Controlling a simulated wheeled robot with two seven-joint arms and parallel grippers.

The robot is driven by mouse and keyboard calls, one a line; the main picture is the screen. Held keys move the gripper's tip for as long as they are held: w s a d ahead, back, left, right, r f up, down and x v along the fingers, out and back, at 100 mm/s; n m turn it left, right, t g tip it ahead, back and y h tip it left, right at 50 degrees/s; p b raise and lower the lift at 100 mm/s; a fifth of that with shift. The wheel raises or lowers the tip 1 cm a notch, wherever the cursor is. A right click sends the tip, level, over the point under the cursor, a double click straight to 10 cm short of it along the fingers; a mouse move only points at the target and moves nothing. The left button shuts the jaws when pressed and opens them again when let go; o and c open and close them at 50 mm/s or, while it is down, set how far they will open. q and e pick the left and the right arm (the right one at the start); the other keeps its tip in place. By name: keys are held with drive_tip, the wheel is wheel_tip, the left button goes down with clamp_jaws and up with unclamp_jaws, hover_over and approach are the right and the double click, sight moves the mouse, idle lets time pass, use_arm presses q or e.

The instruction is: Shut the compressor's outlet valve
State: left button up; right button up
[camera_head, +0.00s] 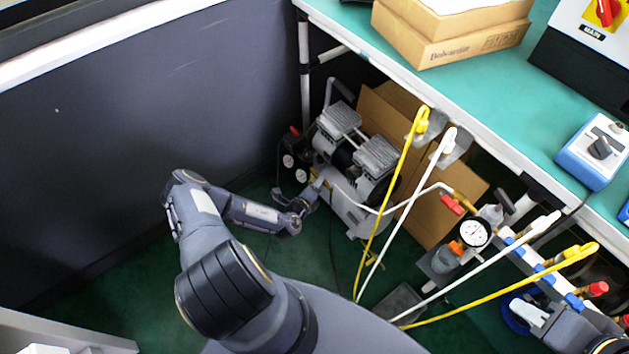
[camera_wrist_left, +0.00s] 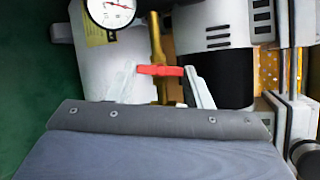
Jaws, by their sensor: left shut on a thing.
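The compressor (camera_head: 345,140), with grey motor heads and a light tank, stands on the floor under the bench. In the left wrist view its white tank (camera_wrist_left: 112,72) carries a round gauge (camera_wrist_left: 110,10). A red valve handle (camera_wrist_left: 160,70) lies crosswise to an upright brass pipe (camera_wrist_left: 156,35). My left gripper (camera_head: 318,186) is at the compressor's near side, shut on the red handle; its pale fingers (camera_wrist_left: 196,90) show beside the handle. The head view does not show the handle clearly at the grip. My right gripper (camera_head: 535,312) appears at the lower right, its jaws unclear.
The green bench (camera_head: 480,75) overhangs the compressor on the right. Yellow hoses (camera_head: 392,190) and white hoses (camera_head: 410,205) hang from its edge. A regulator with gauge (camera_head: 474,234) stands to the right. A dark wall (camera_head: 150,120) is at left; green floor (camera_head: 330,270) lies open in front.

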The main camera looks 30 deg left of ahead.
use_arm(q)
drive_tip(key=shift+r+n+g+p, duration=0.1)
drive_tip(key=shift+n+g+p, duration=0.4)
drive_tip(key=shift+n+p, duration=0.55)
drive_tip(key=o, duration=1)
drive_tip(key=p+v, duration=0.2)
drive_tip(key=v, duration=0.5)
drive_tip(key=shift+s+d+r, duration=0.15)
drive_tip(key=shift+s+r, duration=0.05)
drive_tip(key=shift+s, duration=0.1)
